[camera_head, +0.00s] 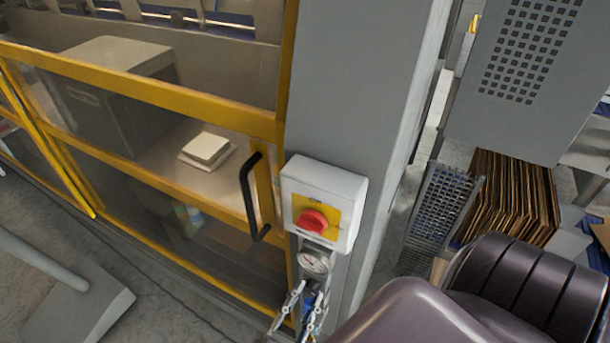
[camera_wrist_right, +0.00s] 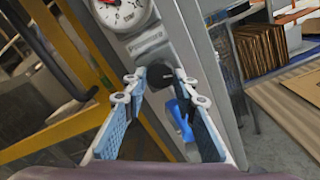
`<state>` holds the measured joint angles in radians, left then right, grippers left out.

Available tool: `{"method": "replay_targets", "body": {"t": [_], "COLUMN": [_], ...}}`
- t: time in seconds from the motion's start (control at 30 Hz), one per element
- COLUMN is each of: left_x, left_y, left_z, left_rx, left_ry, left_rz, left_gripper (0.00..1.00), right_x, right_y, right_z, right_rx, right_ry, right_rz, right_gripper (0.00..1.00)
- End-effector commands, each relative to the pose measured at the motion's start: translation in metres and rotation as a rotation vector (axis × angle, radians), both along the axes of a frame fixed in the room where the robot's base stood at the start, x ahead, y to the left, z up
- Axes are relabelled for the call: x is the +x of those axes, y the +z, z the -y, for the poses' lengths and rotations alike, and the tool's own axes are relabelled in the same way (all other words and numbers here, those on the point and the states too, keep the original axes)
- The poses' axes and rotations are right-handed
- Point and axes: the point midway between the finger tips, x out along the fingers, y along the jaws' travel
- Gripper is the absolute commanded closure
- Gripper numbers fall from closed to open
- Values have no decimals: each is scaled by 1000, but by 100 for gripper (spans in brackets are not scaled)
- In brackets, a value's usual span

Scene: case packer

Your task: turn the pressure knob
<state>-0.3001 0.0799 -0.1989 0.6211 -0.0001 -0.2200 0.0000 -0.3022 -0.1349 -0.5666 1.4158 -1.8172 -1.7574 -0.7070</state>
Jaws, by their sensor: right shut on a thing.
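The pressure knob (camera_wrist_right: 158,74) is a black round knob below the gauge, on the grey post. In the right wrist view my right gripper (camera_wrist_right: 161,78) has a fingertip on each side of the knob and is shut on it. In the head view my right gripper (camera_head: 305,291) shows at the bottom, just below the round pressure gauge (camera_head: 313,262). The gauge, white with a red needle, also shows in the right wrist view (camera_wrist_right: 124,12). The knob cannot be made out in the head view. My left gripper is not in view.
A white box with a red rotary switch (camera_head: 313,220) sits above the gauge. A yellow-framed guard door with a black handle (camera_head: 250,197) is to its left. A blue part (camera_wrist_right: 181,120) hangs below the knob. Cardboard sheets (camera_head: 508,200) stand at the right.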

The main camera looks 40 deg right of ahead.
Motion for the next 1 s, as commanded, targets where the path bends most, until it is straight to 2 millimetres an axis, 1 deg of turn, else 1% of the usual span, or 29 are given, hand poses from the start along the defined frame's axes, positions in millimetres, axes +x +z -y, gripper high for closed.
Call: {"method": "replay_targets", "body": {"t": [0.5,0.53,0.67,0.7,1.0], "left_x": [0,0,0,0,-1], "left_y": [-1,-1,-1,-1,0], "left_z": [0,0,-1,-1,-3], "left_rx": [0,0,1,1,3], "left_ry": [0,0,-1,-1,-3], "left_rz": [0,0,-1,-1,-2], "left_gripper": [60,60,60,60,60], "right_x": [0,0,0,0,0], "right_y": [1,1,1,1,1], "right_z": [1,1,1,1,0], "right_rx": [5,5,6,7,4], "right_ry": [-2,-2,-1,-1,0], "right_rz": [25,25,25,24,10], "right_gripper": [98,72,58,56,56]}}
